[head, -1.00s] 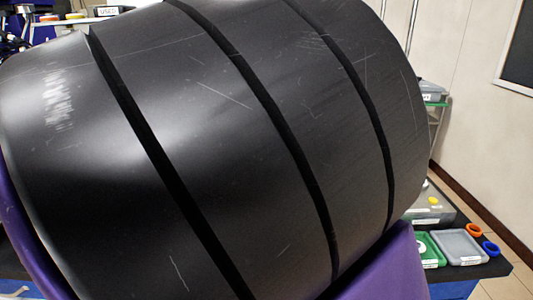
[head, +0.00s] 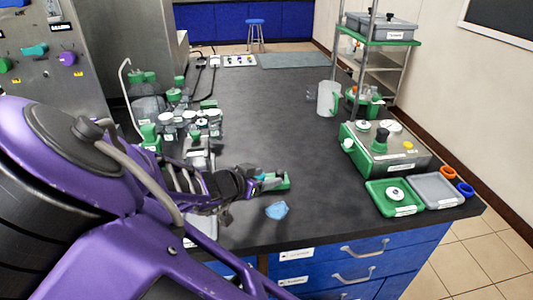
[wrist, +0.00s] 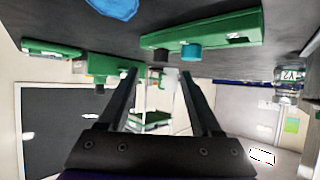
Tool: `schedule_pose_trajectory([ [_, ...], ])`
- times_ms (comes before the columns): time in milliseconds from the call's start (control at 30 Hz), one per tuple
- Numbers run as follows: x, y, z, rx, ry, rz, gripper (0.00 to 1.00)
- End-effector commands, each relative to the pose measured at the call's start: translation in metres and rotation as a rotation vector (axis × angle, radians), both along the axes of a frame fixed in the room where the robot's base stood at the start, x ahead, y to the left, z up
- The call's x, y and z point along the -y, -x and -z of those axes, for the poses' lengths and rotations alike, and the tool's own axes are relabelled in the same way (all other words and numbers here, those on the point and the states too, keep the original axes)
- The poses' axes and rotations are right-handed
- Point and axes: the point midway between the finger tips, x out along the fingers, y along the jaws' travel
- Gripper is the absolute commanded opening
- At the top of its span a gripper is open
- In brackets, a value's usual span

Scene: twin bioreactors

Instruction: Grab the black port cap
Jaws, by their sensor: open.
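The black port cap (wrist: 161,55) shows in the wrist view as a small dark cylinder on a green holder (wrist: 228,32), beside a teal cap (wrist: 191,52). In that view, which looks upside down, it lies just beyond my fingertips, roughly in line with the gap. My gripper (wrist: 158,72) is open with nothing between its fingers. In the head view my gripper (head: 250,182) is low over the bench, close to the left side of the green holder (head: 283,184). The black cap is too small there to tell apart clearly from my dark gripper.
A crumpled blue cloth (head: 277,210) lies in front of the holder. Bottles and green-capped glassware (head: 170,115) crowd the left. A grey and green device (head: 390,150), a green tray (head: 394,197) and a grey tray (head: 436,190) stand at right. The middle bench (head: 270,120) is clear.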

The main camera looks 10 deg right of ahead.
Motion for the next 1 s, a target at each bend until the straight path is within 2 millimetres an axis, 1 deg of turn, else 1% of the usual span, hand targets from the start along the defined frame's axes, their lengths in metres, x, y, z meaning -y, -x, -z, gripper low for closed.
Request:
schedule_pose_trajectory([
  [33, 0.004, -0.004, 0.005, 0.0, 0.003, 0.001, 0.65],
  [267, 0.014, -0.014, 0.011, 0.001, 0.001, 0.0, 0.65],
  [533, 0.038, -0.038, 0.027, 0.001, 0.002, 0.002, 0.65],
  [667, 0.042, -0.043, 0.029, 0.0, 0.0, -0.001, 0.65],
  [867, 0.042, -0.044, 0.029, 0.0, 0.0, -0.002, 0.65],
  [900, 0.042, -0.044, 0.029, 0.0, 0.0, -0.002, 0.62],
  [967, 0.042, -0.044, 0.029, 0.0, 0.0, -0.002, 0.51],
  [1000, 0.042, -0.044, 0.029, 0.001, -0.001, -0.002, 0.44],
])
